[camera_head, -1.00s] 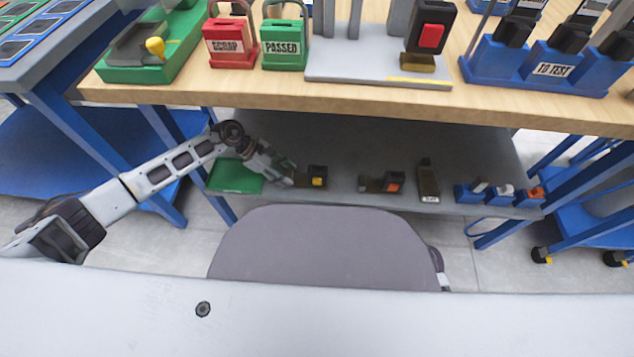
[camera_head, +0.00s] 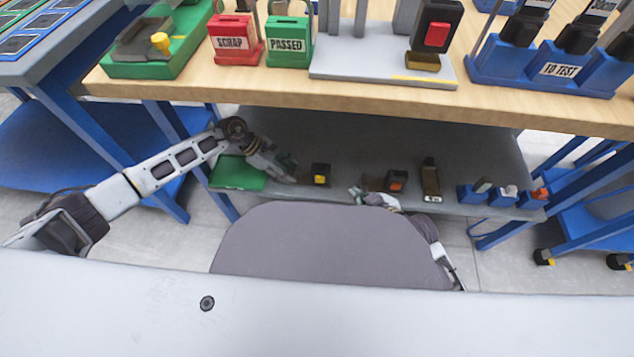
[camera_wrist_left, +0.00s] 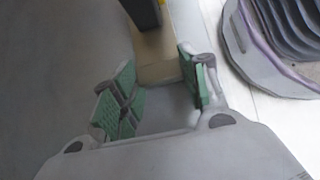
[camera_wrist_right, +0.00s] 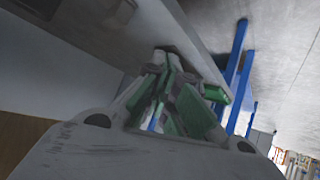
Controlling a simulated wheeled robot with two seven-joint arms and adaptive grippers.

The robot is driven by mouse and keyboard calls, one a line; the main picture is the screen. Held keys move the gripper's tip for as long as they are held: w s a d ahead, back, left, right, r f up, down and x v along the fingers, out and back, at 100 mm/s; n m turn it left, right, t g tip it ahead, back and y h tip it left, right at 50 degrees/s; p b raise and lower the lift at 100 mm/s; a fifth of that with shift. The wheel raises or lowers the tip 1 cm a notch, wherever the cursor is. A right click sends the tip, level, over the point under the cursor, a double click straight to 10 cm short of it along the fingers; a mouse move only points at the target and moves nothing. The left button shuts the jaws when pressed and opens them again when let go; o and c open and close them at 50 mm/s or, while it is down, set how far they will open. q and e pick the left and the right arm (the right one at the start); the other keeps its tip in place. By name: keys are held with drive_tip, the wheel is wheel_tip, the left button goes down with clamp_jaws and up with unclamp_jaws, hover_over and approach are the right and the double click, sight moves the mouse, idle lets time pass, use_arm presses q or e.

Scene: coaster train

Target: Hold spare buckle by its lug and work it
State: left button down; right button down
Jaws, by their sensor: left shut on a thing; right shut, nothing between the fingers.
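A black buckle with a yellow button (camera_head: 320,175) stands on the grey lower shelf, with a tan lug on its left side. My left gripper (camera_head: 287,176) is at that lug. In the left wrist view the tan lug (camera_wrist_left: 155,58) lies between the green-padded fingers of my left gripper (camera_wrist_left: 160,90), with the dark buckle body (camera_wrist_left: 143,12) beyond it. My right gripper (camera_head: 358,194) is at the shelf's front edge, between this buckle and one with an orange button (camera_head: 397,181). In the right wrist view the right gripper (camera_wrist_right: 172,90) is shut and empty.
A green tray (camera_head: 238,174) lies left on the shelf (camera_head: 400,150). A dark upright piece (camera_head: 431,180) and small blue holders (camera_head: 503,195) stand to the right. The wooden tabletop (camera_head: 300,88) overhangs the shelf. A rounded grey panel (camera_head: 330,240) is in front.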

drive_tip(key=s+a+r+n+g, duration=0.2)
drive_tip(key=a+r+n+g, duration=0.1)
drive_tip(key=a+n, duration=0.5)
drive_tip(key=shift+s+a+r+h, duration=0.3)
drive_tip(key=shift+r+h, duration=0.1)
drive_tip(key=shift+r, duration=0.25)
idle(0.4)
drive_tip(key=shift+f, duration=0.1)
